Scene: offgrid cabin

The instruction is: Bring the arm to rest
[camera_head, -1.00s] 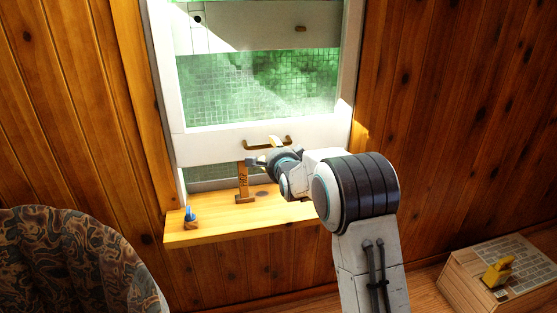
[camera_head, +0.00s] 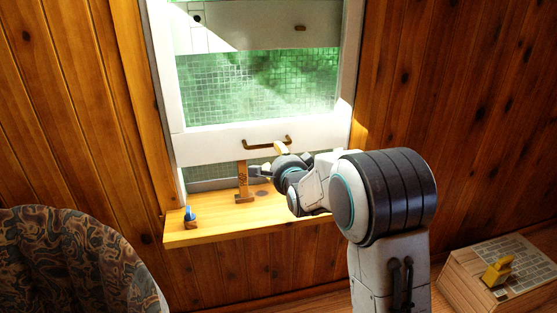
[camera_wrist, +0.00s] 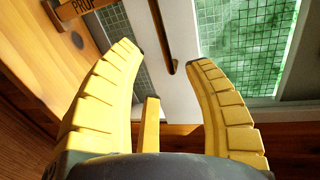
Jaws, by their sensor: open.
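My gripper (camera_head: 272,159) is in front of the lower rail of the window, just below the brown window handle (camera_head: 266,143). In the wrist view my gripper (camera_wrist: 168,55) shows two yellow segmented fingers spread wide with nothing held between them. The handle (camera_wrist: 161,35) runs down the white rail beyond the fingertips, apart from them as far as I can tell. A wooden prop (camera_head: 242,182) stands upright on the sill under the raised sash; it also shows at the top left of the wrist view (camera_wrist: 82,8), with lettering on it.
The wooden sill (camera_head: 215,229) juts out below the window, with a small blue-topped object (camera_head: 190,214) at its left end. A patterned armchair (camera_head: 75,262) fills the lower left. A wooden box with a yellow piece on top (camera_head: 497,273) stands at the lower right.

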